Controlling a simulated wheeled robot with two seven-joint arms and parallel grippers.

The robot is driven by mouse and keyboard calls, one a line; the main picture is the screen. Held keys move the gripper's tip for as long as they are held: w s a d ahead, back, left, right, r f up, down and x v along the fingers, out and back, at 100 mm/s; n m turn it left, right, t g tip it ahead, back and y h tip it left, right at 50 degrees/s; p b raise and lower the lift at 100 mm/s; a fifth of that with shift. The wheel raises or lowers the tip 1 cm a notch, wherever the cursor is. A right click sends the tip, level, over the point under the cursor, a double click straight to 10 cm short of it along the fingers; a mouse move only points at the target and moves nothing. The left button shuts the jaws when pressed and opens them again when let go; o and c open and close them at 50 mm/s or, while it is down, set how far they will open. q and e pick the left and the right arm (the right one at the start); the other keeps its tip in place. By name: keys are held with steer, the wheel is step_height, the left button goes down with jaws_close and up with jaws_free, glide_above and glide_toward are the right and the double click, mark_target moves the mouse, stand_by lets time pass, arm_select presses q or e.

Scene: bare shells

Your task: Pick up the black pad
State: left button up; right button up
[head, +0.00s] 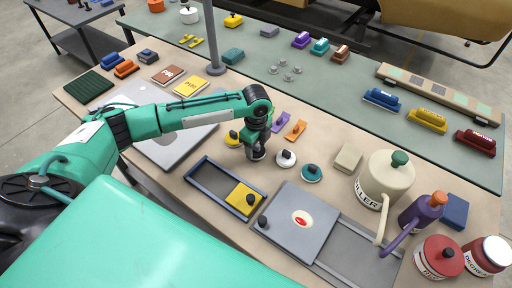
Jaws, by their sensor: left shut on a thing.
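My left gripper (257,150) reaches down over the middle of the near table. It is shut on a small dark thing at its tips, which looks like the black pad (257,156). The gripper hides most of the pad, and I cannot tell whether it touches the table. It is in a row with a yellow round pad (232,138) on its left and a white round pad (286,158) and a teal round pad (311,173) on its right. My right gripper is not in view.
A blue-framed tray (213,172) with a yellow plate lies in front of the gripper. A grey sliding-lid box (297,222) is to the right of that. Purple and orange handled tools (295,130) lie just behind. A cream can (385,180) stands at right, and a grey post (212,40) rises behind.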

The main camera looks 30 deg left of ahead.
arm_select(q)
step_height(320, 180, up, 20)
steer(key=b, duration=0.2)
steer(key=shift+f, duration=0.1)
steer(key=shift+o, duration=1)
steer(key=shift+c, duration=0.4)
